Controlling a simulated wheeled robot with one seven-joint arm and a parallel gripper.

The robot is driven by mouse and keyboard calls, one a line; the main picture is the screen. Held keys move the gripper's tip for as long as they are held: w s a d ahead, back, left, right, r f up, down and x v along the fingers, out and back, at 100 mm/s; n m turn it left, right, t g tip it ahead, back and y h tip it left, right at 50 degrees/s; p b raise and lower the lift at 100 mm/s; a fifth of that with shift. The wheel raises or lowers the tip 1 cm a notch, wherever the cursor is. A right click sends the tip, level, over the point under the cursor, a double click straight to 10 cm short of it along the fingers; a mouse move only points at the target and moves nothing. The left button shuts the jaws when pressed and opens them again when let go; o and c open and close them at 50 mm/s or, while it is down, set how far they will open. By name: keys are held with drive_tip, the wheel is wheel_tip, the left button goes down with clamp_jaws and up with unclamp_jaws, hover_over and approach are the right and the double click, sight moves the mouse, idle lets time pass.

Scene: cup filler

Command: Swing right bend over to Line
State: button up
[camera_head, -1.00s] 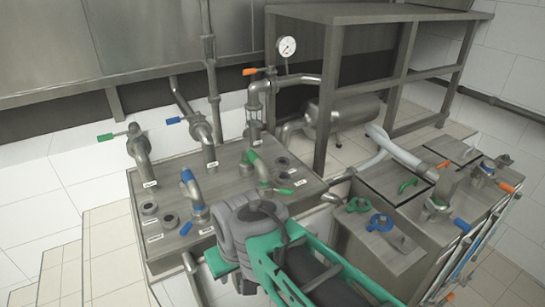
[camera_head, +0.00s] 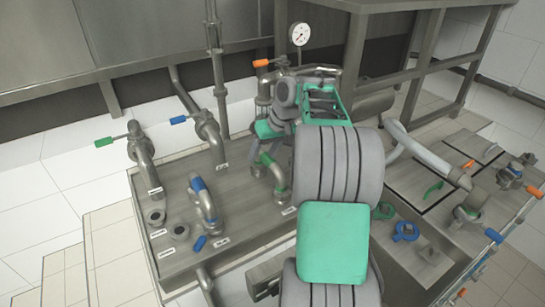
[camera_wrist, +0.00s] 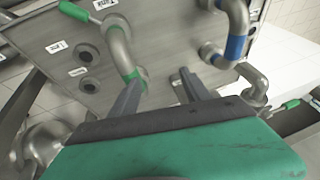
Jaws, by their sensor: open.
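The right bend, a steel pipe bend with a green band (camera_head: 268,162), stands on the steel panel (camera_head: 235,215). My arm partly covers it in the head view. In the wrist view the green-banded bend (camera_wrist: 118,45) curves just beyond the left finger. My gripper (camera_wrist: 160,88) is open, with nothing seen between its fingers. I cannot tell whether a finger touches the bend. The left bend, with a blue band (camera_head: 197,186), stands to the left on the panel; it also shows in the wrist view (camera_wrist: 235,42).
Open ports (camera_head: 178,232) lie at the panel's front left. Two valved pipes with green (camera_head: 104,142) and blue (camera_head: 178,120) handles rise behind. A gauge (camera_head: 300,33) stands at the back. A second steel bench with valves (camera_head: 405,231) is at right.

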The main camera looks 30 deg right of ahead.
approach(273, 160)
drive_tip(key=x, duration=0.2)
drive_tip(key=shift+s+f, duration=0.1)
drive_tip(key=shift+f, duration=0.25)
drive_tip(key=shift+d+f, duration=0.1)
drive_tip(key=shift+f, duration=0.25)
drive_tip(key=x, duration=0.7)
drive_tip(key=shift+w+r, duration=0.1)
drive_tip(key=shift+w, duration=0.2)
drive_tip(key=shift+c, duration=0.5)
clamp_jaws()
